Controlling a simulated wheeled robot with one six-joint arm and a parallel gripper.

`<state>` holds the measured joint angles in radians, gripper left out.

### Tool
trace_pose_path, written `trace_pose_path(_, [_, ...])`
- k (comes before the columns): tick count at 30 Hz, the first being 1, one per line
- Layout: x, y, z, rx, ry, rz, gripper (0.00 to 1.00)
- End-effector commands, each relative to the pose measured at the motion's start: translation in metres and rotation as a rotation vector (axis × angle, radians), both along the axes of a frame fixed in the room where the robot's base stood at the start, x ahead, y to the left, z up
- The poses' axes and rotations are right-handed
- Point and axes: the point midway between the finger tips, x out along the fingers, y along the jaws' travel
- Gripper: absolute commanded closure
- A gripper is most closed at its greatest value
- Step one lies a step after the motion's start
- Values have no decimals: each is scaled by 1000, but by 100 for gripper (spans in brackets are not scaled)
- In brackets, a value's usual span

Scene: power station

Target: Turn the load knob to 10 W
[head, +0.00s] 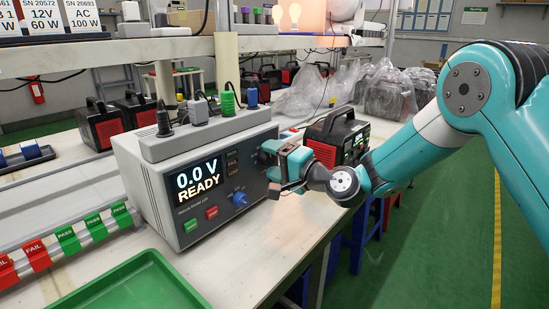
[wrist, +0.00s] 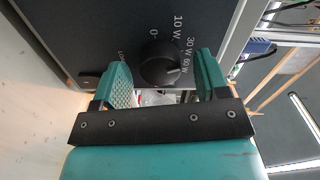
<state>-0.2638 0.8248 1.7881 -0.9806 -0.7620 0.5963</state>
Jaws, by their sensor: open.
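The load knob (wrist: 160,62) is round and black on the dark panel, with 0, 10 W, 30 W and 60 W printed around it. A small pale mark shows on its lower right side in the wrist view; which label it points at is hard to tell. My gripper (wrist: 162,80) is open, with one teal finger on each side of the knob in that view. I cannot tell whether either finger touches it. In the head view my gripper (head: 280,160) is at the right part of the grey tester (head: 160,195) and hides the knob. The display (head: 198,180) reads 0.0 V READY.
A blue knob (head: 239,198), a green button (head: 190,225) and a red button (head: 211,212) are on the panel left of my gripper. A black and red power unit (head: 335,135) stands close behind. A green tray (head: 135,285) lies in front.

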Motion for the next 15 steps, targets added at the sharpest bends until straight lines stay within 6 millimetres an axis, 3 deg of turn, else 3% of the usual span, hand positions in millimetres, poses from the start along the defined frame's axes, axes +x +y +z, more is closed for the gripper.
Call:
trace_pose_path(8, [1,1,0,1,1,0,32])
trace_pose_path(12, [1,1,0,-1,1,0,64])
trace_pose_path(15, [1,0,0,-1,1,0,81])
